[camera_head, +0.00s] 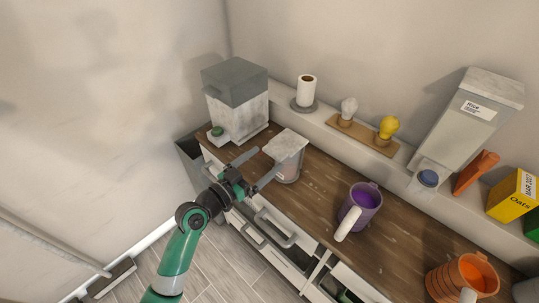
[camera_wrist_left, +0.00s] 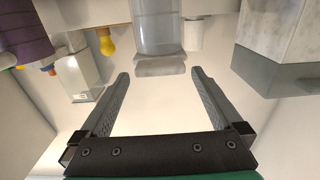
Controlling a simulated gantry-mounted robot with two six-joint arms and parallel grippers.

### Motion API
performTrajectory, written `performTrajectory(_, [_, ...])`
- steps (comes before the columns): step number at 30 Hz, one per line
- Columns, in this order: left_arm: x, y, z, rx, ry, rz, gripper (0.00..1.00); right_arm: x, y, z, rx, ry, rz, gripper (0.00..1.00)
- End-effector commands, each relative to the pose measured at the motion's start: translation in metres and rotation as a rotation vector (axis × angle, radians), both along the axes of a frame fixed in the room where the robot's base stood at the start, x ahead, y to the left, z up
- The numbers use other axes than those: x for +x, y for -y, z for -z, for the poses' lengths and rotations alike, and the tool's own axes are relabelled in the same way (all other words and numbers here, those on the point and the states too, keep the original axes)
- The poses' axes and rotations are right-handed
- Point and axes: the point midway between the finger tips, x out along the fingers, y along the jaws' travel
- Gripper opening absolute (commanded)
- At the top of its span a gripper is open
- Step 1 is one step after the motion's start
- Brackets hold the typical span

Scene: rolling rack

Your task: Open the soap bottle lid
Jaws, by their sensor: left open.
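A clear container with a flat pale grey lid, which I take for the soap bottle (camera_head: 287,168), stands upright on the wooden counter. Its label is too small to read. Its lid (camera_head: 285,143) looks closed. My left gripper (camera_head: 270,158) is open and empty in front of it, fingers pointing at it. In the left wrist view, which looks upside down, the bottle (camera_wrist_left: 157,28) and its lid (camera_wrist_left: 160,66) lie beyond and between the spread fingertips (camera_wrist_left: 160,73). I see no contact. My right gripper is out of view.
A grey-lidded dispenser (camera_head: 242,108) stands close left of the bottle, and a purple mug (camera_head: 361,205) to its right. A paper roll (camera_head: 305,90), bulbs on a wooden board (camera_head: 360,134) and a rice dispenser (camera_head: 462,130) line the back. Drawers (camera_head: 265,250) are below the counter.

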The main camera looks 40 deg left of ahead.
Motion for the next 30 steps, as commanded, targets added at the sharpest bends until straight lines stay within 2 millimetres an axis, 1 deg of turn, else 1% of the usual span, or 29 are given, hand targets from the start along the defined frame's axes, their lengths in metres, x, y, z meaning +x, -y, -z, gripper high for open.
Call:
performTrajectory(1, [0.009, 0.0, 0.0, 0.0, 0.0, 0.002, 1.0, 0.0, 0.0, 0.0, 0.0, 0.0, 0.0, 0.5])
performTrajectory(3, [0.019, 0.0, 0.0, 0.0, 0.0, 0.001, 1.0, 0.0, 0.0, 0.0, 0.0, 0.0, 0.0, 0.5])
performTrajectory(6, [0.027, 0.0, 0.0, 0.0, 0.0, 0.0, 1.0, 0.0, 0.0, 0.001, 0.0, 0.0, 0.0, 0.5])
performTrajectory(14, [0.029, -0.001, 0.0, 0.0, 0.0, 0.0, 1.0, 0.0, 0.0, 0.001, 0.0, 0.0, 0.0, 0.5])
performTrajectory(15, [0.029, -0.001, 0.0, 0.0, 0.0, 0.0, 0.96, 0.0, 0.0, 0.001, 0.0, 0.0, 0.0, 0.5])
performTrajectory(17, [0.029, -0.001, 0.0, 0.0, 0.0, 0.0, 0.86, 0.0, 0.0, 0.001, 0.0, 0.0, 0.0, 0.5])
performTrajectory(21, [0.029, -0.001, 0.0, 0.0, 0.0, -0.001, 0.6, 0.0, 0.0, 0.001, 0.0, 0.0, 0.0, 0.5])
performTrajectory(29, [0.029, -0.001, 0.0, 0.0, 0.0, -0.001, 0.14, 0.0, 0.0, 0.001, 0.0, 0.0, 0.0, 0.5])
performTrajectory(30, [0.029, -0.001, 0.0, 0.0, 0.0, -0.001, 0.06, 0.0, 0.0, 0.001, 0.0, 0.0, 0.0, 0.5])
